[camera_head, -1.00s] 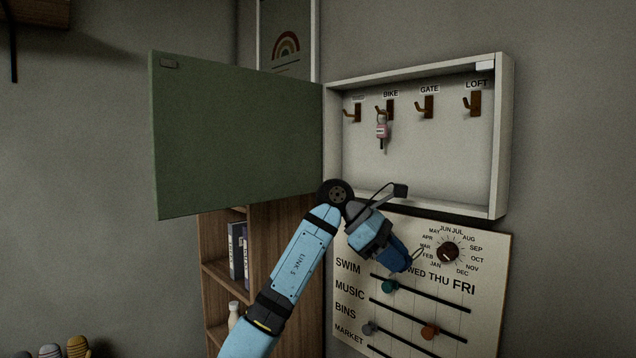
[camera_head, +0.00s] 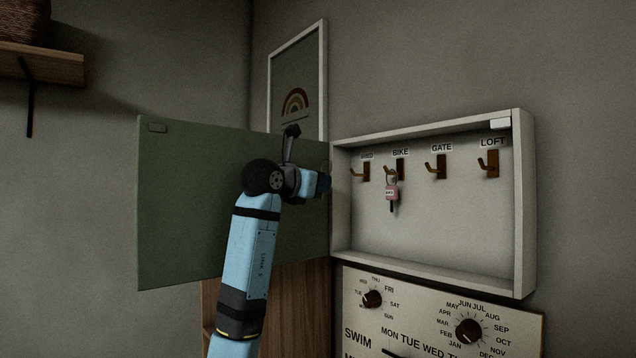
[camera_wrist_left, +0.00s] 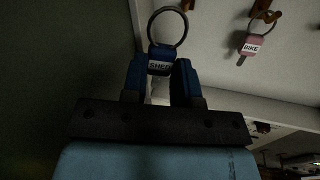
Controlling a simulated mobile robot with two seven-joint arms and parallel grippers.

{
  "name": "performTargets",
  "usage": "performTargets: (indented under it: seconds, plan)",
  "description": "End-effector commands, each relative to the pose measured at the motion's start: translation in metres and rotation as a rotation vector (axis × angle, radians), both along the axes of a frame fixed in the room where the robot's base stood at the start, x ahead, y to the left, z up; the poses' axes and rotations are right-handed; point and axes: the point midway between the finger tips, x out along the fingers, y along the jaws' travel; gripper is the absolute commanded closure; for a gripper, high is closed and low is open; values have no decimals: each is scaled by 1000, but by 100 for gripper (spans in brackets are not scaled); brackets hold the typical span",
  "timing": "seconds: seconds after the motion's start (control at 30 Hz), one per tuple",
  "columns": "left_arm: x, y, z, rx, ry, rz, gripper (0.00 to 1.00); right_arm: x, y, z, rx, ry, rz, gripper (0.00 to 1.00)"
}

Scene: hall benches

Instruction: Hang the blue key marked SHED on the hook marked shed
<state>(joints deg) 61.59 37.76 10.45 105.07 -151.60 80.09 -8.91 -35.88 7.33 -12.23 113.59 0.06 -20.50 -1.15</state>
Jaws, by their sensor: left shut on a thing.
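In the left wrist view the blue key tag marked SHED (camera_wrist_left: 160,66) is gripped between the fingers of my left gripper (camera_wrist_left: 159,78), with its metal ring (camera_wrist_left: 168,10) standing up beyond the tips. In the head view my left gripper (camera_head: 325,184) is shut at the left edge of the open key cabinet (camera_head: 440,255); the key is hard to make out there. The leftmost hook (camera_head: 362,172) is bare, under a small label too dim to read clearly. It is to the right of my gripper. My right gripper is not in view.
A pink key tag marked BIKE (camera_head: 391,192) hangs on the BIKE hook (camera_head: 397,168), beside the leftmost hook. The GATE hook (camera_head: 437,168) and LOFT hook (camera_head: 489,165) are bare. The green cabinet door (camera_head: 185,210) stands open behind my arm. A planner board (camera_head: 420,320) is below.

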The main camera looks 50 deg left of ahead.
Motion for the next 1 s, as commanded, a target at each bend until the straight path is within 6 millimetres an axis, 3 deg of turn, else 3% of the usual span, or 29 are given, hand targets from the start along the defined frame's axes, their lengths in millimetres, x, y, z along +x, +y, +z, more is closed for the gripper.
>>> performTargets:
  seconds: [1.0]
  plan:
    - [61, -7, -6, 0, 3, -4, 100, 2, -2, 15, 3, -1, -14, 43]
